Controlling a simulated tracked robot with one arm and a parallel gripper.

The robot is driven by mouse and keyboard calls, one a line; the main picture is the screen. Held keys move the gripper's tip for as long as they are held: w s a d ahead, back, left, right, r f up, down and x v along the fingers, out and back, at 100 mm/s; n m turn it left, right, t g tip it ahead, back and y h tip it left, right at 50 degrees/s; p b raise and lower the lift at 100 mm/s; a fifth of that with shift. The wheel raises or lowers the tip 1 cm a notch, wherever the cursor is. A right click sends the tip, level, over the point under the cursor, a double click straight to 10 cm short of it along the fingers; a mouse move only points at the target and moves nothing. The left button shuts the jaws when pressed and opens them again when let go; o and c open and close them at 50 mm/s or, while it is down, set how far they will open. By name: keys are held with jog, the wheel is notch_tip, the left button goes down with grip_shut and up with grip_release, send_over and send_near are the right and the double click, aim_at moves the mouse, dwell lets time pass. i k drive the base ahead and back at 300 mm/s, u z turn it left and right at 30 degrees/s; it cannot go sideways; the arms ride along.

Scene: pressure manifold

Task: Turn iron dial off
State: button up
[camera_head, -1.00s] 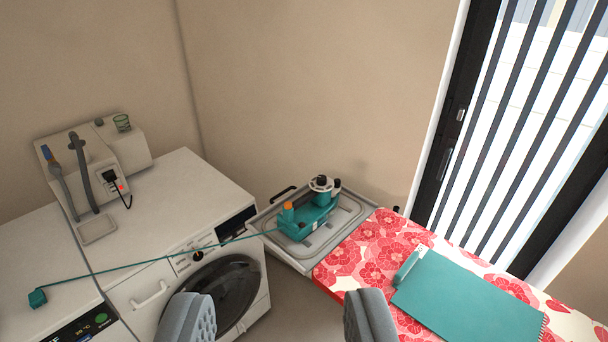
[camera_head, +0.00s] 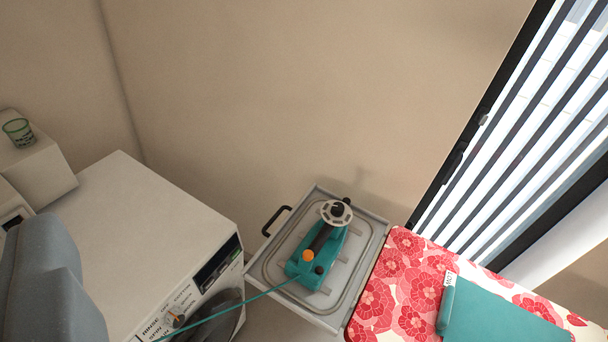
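The teal iron (camera_head: 325,262) sits on the metal tray at the end of the ironing board, right of centre. A round white dial (camera_head: 337,212) with a dark centre is on its far end. I cannot read the dial's setting. An orange knob (camera_head: 308,255) and a dark knob show at its near end. A teal cord runs from the iron to the lower left. One grey padded finger of my gripper (camera_head: 42,280) shows at the left edge, well left of the iron. The other finger is not in view.
The floral ironing board (camera_head: 392,290) lies right of the tray (camera_head: 372,243), with a teal pad (camera_head: 505,315) on it. A white washing machine (camera_head: 150,225) stands to the left. A green cup (camera_head: 18,132) is at far left. The wall and blinds are behind.

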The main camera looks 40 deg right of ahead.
aim_at(337, 210)
jog(key=z, duration=0.2)
jog(key=i, duration=0.85)
jog(key=z, duration=0.4)
